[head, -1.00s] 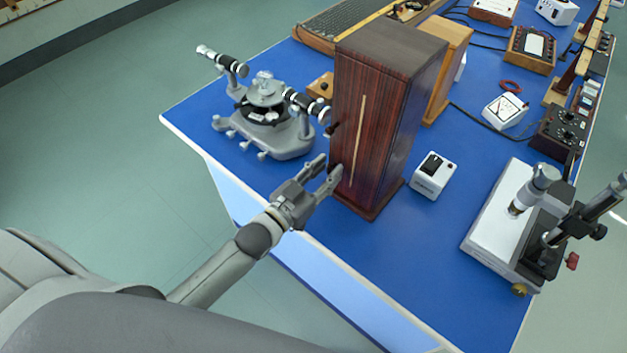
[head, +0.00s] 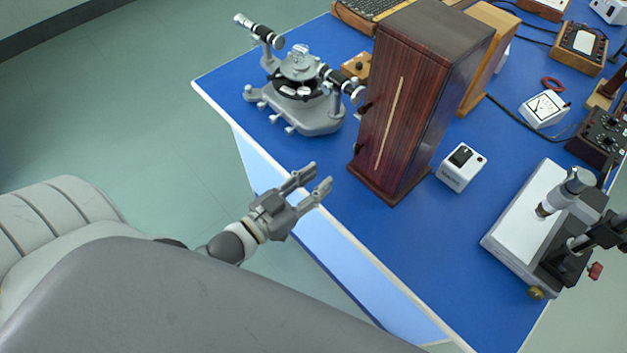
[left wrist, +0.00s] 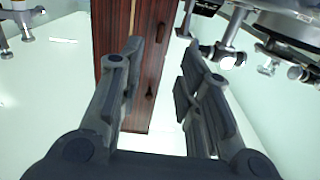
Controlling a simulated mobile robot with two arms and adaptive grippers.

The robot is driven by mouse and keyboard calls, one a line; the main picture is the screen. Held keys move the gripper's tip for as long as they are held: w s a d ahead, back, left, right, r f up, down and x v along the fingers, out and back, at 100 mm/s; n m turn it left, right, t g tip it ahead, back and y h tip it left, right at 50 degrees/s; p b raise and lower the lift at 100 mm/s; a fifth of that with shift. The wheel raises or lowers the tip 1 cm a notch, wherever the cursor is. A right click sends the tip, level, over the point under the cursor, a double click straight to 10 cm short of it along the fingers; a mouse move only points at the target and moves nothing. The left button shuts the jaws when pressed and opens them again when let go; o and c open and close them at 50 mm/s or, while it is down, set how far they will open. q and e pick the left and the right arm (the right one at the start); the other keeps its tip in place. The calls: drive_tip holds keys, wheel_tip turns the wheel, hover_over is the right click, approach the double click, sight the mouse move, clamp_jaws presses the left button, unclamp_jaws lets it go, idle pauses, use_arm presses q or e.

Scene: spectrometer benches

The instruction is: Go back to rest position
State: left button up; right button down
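My left gripper (head: 312,180) is open and empty, just off the near edge of the blue-topped bench (head: 420,255) in the head view. In the left wrist view its two fingers (left wrist: 160,85) stand apart with nothing between them. A tall dark red wooden cabinet (head: 395,125) with a pale vertical strip and dark knobs stands beyond the fingertips. It also shows in the left wrist view (left wrist: 120,25), with a gap between it and the fingers. My right gripper is not in view.
A grey spectrometer (head: 305,95) stands near the bench's left corner. A small white switch box (head: 462,167) is right of the cabinet, and a white-topped instrument (head: 530,215) stands farther right. Meters and cables fill the far side. The floor (head: 130,130) at left is clear.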

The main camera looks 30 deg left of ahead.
use_arm(q)
drive_tip(key=shift+w+f, duration=0.1)
idle(0.5)
drive_tip(key=s+a+f+n+g+y, duration=0.1)
drive_tip(key=s+f+g+y, duration=0.2)
drive_tip(key=s+g, duration=0.4)
drive_tip(key=s+a+f+n+g+y, duration=0.1)
drive_tip(key=s+f+g+y, duration=0.25)
drive_tip(key=s+g, duration=0.35)
wheel_tip(320, 180, down, 25)
drive_tip(key=s, duration=0.2)
drive_tip(key=s+a+f+g, duration=0.2)
drive_tip(key=s+f, duration=1.4)
drive_tip(key=shift+s+a+f, duration=0.2)
drive_tip(key=shift+a+f, duration=0.15)
